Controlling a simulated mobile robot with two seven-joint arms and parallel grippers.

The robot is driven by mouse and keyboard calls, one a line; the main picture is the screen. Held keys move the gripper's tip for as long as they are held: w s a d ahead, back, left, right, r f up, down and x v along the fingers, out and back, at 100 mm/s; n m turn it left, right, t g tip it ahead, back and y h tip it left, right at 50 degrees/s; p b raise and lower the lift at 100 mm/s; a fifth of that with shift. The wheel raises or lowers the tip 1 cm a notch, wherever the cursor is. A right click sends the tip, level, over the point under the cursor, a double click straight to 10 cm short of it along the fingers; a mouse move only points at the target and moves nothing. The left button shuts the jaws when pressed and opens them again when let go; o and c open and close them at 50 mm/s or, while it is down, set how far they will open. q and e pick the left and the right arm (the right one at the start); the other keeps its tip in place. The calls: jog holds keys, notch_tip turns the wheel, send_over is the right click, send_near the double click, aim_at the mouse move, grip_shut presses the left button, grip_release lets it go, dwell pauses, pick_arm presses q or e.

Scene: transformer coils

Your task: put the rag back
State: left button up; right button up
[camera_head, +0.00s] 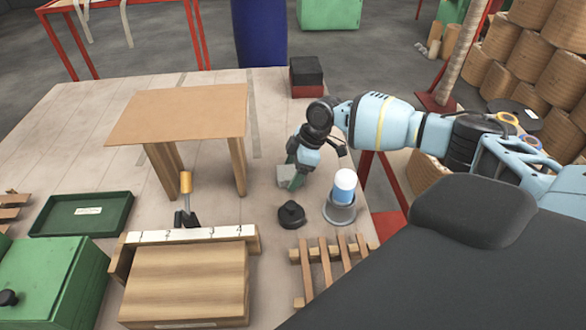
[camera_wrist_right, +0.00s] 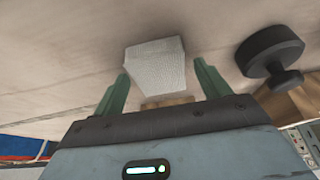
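The rag (camera_head: 284,176) looks like a small light grey folded block on the table, left of my right gripper's fingers in the head view. In the right wrist view the rag (camera_wrist_right: 156,68) shows its woven surface, just beyond and between the fingertips. My right gripper (camera_head: 296,170) is low over the table, with its green fingers spread. In the wrist view the right gripper (camera_wrist_right: 163,82) shows gaps between each finger and the rag, so nothing is gripped. My left gripper is in neither view.
A black knobbed object (camera_head: 291,215) and a blue-and-white cylinder (camera_head: 345,184) in a grey holder (camera_head: 341,213) stand close to the right gripper. A wooden slatted rack (camera_head: 325,256) lies in front. A raised wooden board (camera_head: 180,112), green tray (camera_head: 85,213) and wooden box (camera_head: 186,280) are left.

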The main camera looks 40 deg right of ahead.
jog(key=shift+r, duration=0.3)
jog(key=v, duration=1.1)
jog(key=shift+r+p, duration=0.35)
jog(key=shift+p, duration=0.05)
